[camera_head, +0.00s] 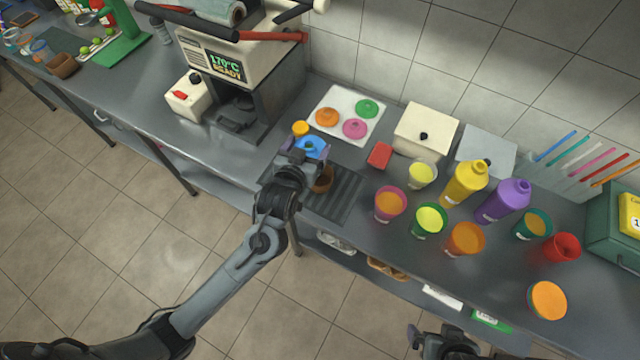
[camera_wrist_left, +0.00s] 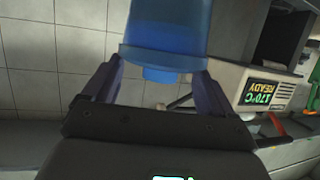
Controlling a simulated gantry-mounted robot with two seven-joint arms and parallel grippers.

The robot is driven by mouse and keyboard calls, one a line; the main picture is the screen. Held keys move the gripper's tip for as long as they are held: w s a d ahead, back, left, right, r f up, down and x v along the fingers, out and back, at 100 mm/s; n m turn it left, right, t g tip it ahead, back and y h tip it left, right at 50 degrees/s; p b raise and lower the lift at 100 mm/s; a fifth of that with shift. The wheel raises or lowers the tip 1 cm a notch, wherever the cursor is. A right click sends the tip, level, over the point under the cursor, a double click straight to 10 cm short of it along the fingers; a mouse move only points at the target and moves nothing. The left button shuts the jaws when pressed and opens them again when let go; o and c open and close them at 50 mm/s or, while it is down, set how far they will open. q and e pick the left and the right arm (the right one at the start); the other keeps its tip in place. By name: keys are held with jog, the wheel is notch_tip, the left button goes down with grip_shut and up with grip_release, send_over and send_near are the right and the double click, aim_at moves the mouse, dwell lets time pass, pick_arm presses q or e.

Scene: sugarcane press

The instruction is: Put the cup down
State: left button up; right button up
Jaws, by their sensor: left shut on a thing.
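I cannot tell whether the cup touches the counter. My right gripper (camera_head: 445,340) shows only in part at the bottom edge of the head view, and its fingers are unclear.
A dark ribbed mat (camera_head: 345,190) and a small brown pot (camera_head: 323,181) lie beside my left gripper. The white tray (camera_head: 345,98) is behind. Several coloured cups and a yellow bottle (camera_head: 464,183) crowd the counter to the right.

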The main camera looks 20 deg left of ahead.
aim_at(318, 146)
pick_arm(q)
jog(key=shift+w+d+r+b, duration=0.2)
jog(key=shift+w+d+r, duration=0.15)
jog(key=shift+w, duration=0.3)
jog(key=shift+w+d+r+b, duration=0.2)
jog(key=shift+w+d, duration=0.25)
jog(key=shift+w, duration=0.15)
jog(key=shift+w+d+f, duration=0.1)
jog(key=shift+w+f, duration=0.05)
jog(key=shift+f, duration=0.1)
jog(key=shift+f+b, duration=0.7)
jog(key=shift+f, duration=3.85)
jog(key=shift+f, duration=0.1)
jog(key=o, duration=1.6)
jog(key=shift+f, duration=0.1)
